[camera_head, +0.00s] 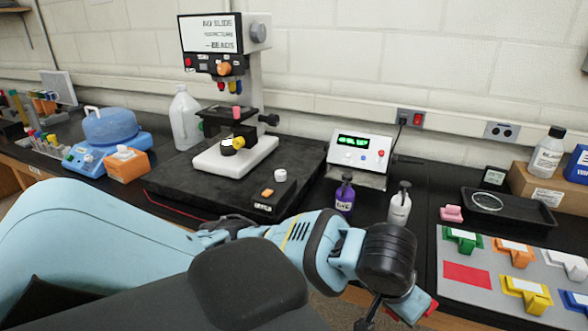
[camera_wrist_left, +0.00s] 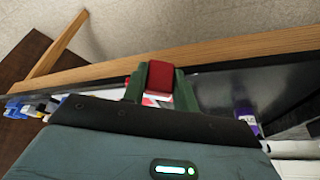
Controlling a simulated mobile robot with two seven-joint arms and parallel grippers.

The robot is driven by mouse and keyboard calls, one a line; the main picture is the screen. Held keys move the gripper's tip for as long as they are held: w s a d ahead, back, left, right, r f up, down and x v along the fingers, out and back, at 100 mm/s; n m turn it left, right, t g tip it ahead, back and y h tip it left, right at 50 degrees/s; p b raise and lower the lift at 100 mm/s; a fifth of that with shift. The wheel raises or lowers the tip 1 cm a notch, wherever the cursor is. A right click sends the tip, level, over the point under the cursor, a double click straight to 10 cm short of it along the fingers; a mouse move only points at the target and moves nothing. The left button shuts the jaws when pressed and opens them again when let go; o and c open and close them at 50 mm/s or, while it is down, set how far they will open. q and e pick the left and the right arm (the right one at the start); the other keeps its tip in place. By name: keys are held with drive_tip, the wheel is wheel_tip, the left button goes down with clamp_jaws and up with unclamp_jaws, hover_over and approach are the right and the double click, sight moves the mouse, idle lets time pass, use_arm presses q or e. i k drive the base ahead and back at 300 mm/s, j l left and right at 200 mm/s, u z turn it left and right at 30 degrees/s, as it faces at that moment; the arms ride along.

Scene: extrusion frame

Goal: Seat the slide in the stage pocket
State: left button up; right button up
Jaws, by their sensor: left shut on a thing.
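My left gripper (camera_wrist_left: 158,88) is shut on a red slide holder (camera_wrist_left: 159,82), whose grip block sits between the green fingers in the left wrist view. A white and red part shows below the block. In the head view the red holder (camera_head: 431,307) shows only partly beside my left wrist, low in front of the bench edge. The microscope (camera_head: 254,85) stands at the back centre, and its screen (camera_head: 210,34) reads "NO SLIDE" and "BEADS". Its stage area (camera_head: 237,142) is small, and I cannot make out the pocket. My right gripper is not in view.
Green (camera_head: 463,240), orange (camera_head: 514,254), yellow (camera_head: 526,293) and other holders lie on a grey mat at right, beside a bare red patch (camera_head: 466,275). A purple bottle (camera_head: 345,198) and a white bottle (camera_head: 399,207) stand before the display box (camera_head: 359,152). A black tray (camera_head: 508,210) lies behind the mat.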

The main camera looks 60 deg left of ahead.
sight(222, 115)
drive_tip(key=u, duration=2.25)
